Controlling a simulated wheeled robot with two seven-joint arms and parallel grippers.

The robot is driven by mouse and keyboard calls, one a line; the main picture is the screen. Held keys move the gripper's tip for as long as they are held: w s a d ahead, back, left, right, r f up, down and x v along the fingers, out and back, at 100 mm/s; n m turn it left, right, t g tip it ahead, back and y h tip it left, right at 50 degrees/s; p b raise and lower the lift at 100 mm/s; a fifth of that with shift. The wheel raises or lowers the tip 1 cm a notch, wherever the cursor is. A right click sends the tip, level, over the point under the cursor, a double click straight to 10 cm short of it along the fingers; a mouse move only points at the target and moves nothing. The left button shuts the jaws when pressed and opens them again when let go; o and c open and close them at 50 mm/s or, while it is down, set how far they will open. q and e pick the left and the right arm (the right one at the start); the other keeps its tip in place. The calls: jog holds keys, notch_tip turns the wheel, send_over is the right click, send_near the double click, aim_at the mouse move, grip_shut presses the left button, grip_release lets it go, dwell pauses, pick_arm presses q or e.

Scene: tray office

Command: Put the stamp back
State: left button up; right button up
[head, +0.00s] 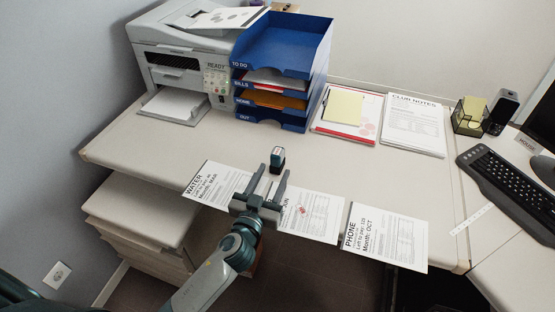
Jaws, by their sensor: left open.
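The stamp (277,160), a small dark teal block with a pale top label, stands on the desk just behind the row of bills. My left gripper (268,176) reaches in over the bills with its two fingers apart and pointing at the stamp. The stamp sits at or just beyond the fingertips; I cannot tell whether they touch it. A small red mark (301,210) shows on the middle bill (322,222), which the gripper partly covers. My right gripper does not show.
The water bill (212,184) and the phone bill (388,240) lie along the front edge. A blue tray stack (318,75) stands beside the printer (165,45). Papers, a black mesh holder (468,118) and a keyboard (510,185) are at right. The desk behind the stamp is clear.

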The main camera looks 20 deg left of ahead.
aim_at(275, 164)
pick_arm(q)
jog(key=shift+w+a+r+p, duration=0.15)
jog(key=shift+w+p, duration=0.15)
jog(key=shift+w, duration=0.9)
jog(key=shift+w+a+r+p, duration=0.1)
jog(key=shift+w+p, duration=0.2)
jog(key=shift+w, duration=0.85)
grip_shut()
